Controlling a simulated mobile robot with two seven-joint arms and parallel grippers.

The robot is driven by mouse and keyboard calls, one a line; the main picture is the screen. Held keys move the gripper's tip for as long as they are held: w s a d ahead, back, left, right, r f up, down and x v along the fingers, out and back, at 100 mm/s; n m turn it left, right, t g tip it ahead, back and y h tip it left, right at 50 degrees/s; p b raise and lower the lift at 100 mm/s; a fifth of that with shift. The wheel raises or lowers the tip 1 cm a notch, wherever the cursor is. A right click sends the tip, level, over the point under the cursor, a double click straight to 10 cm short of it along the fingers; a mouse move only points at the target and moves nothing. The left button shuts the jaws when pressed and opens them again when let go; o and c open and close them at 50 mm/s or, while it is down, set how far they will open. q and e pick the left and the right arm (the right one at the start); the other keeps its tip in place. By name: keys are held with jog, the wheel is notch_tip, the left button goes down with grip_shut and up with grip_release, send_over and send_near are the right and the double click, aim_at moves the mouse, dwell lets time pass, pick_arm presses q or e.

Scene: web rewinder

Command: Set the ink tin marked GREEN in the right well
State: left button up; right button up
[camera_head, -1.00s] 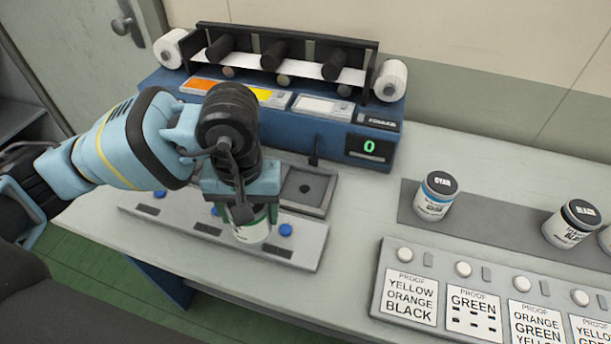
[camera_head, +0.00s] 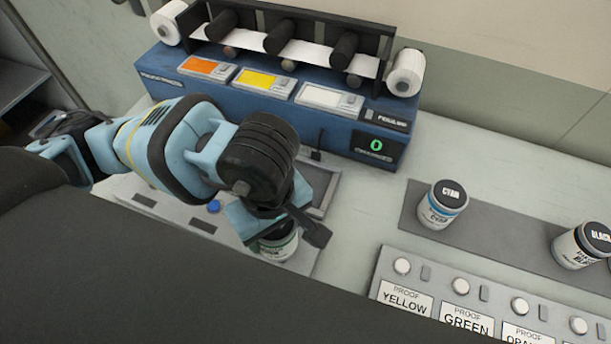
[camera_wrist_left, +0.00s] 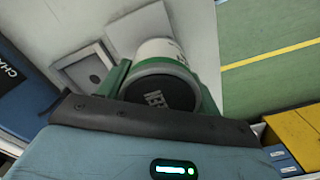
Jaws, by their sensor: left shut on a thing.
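The GREEN ink tin (camera_head: 280,246) is white with a green band and a dark lid. My left gripper (camera_head: 278,226) is shut on it, partly covering it in the head view. In the left wrist view the tin (camera_wrist_left: 160,92) sits between the green fingers, and its lid shows part of the word, "EEN". The tin is over the right end of the grey front panel; I cannot tell whether it touches. My right gripper is out of view.
The blue rewinder (camera_head: 365,132) stands behind, with orange, yellow and white panels. A CYAN tin (camera_head: 441,205) and a BLACK tin (camera_head: 582,246) stand on a dark strip at right. A proof-card panel (camera_head: 412,272) is in front of them. Bench beside the rewinder is clear.

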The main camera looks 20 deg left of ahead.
pick_arm(q)
jog(key=w, duration=0.5)
jog(key=w+f, duration=0.1)
jog(key=w, duration=0.9)
jog(key=shift+w+a+f+p, duration=0.15)
jog(key=shift+w+a+p, duration=0.1)
jog(key=shift+w+p, duration=0.15)
jog(key=shift+f, duration=2)
jog(key=o, duration=1)
jog(key=shift+s, duration=0.1)
jog(key=shift+o, duration=1.4)
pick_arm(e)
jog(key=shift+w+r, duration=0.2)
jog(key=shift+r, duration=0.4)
